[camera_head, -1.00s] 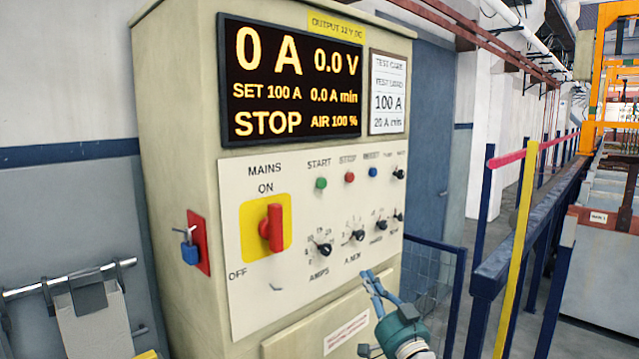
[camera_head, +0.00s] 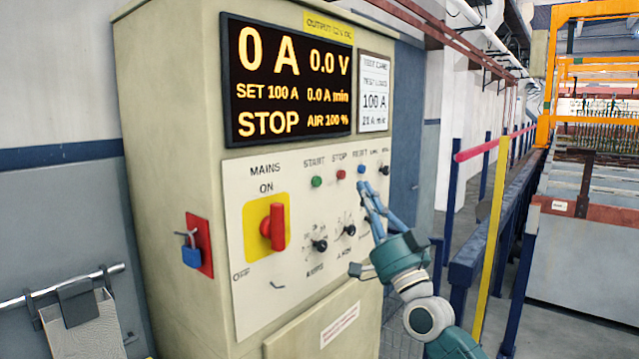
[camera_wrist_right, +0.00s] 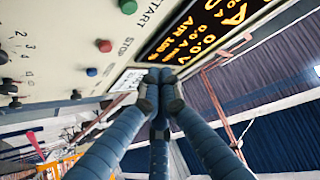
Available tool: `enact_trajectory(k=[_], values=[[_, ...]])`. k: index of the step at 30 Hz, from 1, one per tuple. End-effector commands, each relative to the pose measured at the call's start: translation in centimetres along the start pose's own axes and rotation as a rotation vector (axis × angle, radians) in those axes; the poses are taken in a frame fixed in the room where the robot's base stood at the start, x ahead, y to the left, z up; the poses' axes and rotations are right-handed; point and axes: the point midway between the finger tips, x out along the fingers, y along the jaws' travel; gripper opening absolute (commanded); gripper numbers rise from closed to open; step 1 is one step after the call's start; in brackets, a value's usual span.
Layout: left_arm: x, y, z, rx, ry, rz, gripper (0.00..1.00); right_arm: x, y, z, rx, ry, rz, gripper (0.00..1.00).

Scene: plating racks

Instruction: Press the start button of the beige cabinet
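The beige cabinet (camera_head: 170,120) stands in the middle left of the head view. Its green start button (camera_head: 316,181) sits under the word START on the white panel. In the right wrist view the green button (camera_wrist_right: 128,6) is at the top edge. My right gripper (camera_head: 368,188) is in front of the panel, to the right of and slightly lower than the green button, near the blue button. Its fingertips (camera_wrist_right: 160,80) are together with nothing between them. No contact with the panel can be made out. My left gripper is not in view.
The red stop button (camera_head: 341,174) and blue reset button (camera_head: 361,168) sit right of the green one. Knobs and a red mains switch (camera_head: 272,227) are below. The display (camera_head: 288,50) reads STOP and 0 A. A blue railing stands at the right.

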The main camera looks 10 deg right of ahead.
Motion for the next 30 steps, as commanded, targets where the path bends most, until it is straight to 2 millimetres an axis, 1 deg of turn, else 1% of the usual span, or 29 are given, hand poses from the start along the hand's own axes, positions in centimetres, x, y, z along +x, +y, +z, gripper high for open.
enact_trajectory(k=[2,7,11,15,21,26,30], values=[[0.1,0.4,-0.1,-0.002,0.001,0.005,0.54,0.0,0.0,0.1,0.000,-0.001,0.000,0.00],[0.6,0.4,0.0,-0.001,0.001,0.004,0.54,0.8,0.1,1.0,0.001,0.000,0.000,0.00],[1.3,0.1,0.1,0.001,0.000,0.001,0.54,1.9,0.1,2.3,0.001,0.000,-0.001,0.00],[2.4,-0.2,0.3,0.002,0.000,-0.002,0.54,3.3,0.2,3.8,0.001,0.000,0.000,0.00],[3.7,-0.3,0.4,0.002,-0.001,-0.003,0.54,5.0,0.2,5.5,0.001,0.002,0.000,0.00],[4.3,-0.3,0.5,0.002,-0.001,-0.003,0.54,5.8,0.1,6.2,-0.001,0.000,0.000,0.00],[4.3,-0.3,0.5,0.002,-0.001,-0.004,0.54,6.1,0.0,6.4,-0.001,-0.001,0.000,0.00]])
